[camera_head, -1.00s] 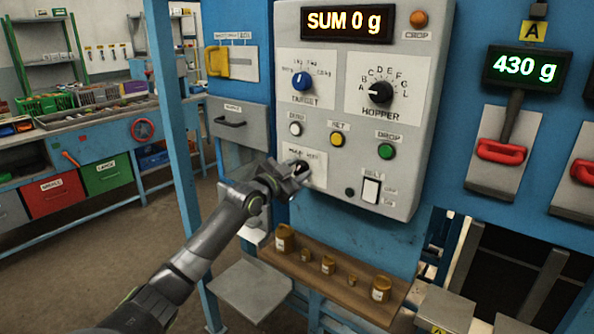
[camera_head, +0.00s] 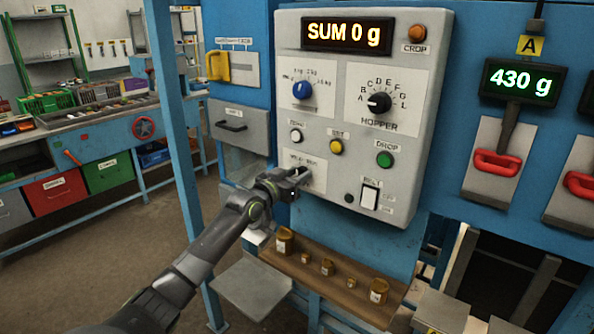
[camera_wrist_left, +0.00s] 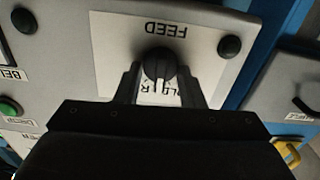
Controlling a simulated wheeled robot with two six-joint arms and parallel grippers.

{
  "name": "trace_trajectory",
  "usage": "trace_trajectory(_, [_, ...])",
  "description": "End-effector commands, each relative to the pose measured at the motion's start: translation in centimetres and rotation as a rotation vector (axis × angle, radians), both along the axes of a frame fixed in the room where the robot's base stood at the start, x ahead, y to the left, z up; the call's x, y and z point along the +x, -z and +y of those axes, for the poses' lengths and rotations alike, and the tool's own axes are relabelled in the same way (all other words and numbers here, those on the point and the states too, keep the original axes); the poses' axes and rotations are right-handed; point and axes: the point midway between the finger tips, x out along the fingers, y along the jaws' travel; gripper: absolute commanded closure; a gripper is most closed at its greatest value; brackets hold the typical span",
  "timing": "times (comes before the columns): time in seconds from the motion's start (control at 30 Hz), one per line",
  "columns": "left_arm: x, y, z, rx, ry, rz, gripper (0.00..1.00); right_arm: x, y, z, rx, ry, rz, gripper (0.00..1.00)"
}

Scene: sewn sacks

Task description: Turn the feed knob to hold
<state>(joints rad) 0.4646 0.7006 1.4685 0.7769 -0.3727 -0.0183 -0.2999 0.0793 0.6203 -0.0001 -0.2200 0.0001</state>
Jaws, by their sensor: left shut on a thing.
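The feed knob (camera_wrist_left: 158,64) is a small black knob on a pale plate marked FEED (camera_wrist_left: 205,45), which appears upside down in the left wrist view. My left gripper (camera_wrist_left: 160,84) is shut on it, with one dark finger on each side. Small lettering below the knob is partly covered by it and the fingers, so its setting is unclear. In the head view, my left gripper (camera_head: 299,176) reaches the plate (camera_head: 314,166) at the lower left of the grey control panel (camera_head: 405,60). The knob is hidden there. My right gripper is not in view.
Above the plate are a white button (camera_head: 296,135), a yellow button (camera_head: 336,147), the blue target knob (camera_head: 302,90) and the black hopper knob (camera_head: 379,103). A green drop button (camera_head: 385,160) sits to the right. Below, a wooden shelf (camera_head: 335,287) holds several brown jars.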

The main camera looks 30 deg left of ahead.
Motion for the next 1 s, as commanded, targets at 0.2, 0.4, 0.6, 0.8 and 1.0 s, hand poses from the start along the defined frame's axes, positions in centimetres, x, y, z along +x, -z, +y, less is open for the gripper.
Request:
trace_trajectory(0.2, [0.0, -0.2, 0.1, -0.193, -0.001, 0.017, 0.87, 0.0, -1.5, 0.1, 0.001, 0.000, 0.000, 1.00])
trace_trajectory(0.4, [0.0, -0.1, 0.2, -0.333, 0.000, 0.027, 0.87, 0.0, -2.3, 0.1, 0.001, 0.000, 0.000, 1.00])
trace_trajectory(0.6, [0.0, 0.0, 0.2, -0.426, -0.001, 0.035, 0.87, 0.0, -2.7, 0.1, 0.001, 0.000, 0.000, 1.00])
trace_trajectory(0.8, [0.0, 0.1, 0.3, -0.472, -0.001, 0.038, 0.87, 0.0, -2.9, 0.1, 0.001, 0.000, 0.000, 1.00])
trace_trajectory(1.0, [0.0, 0.1, 0.3, -0.486, -0.001, 0.039, 0.87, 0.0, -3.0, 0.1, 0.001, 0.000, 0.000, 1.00])
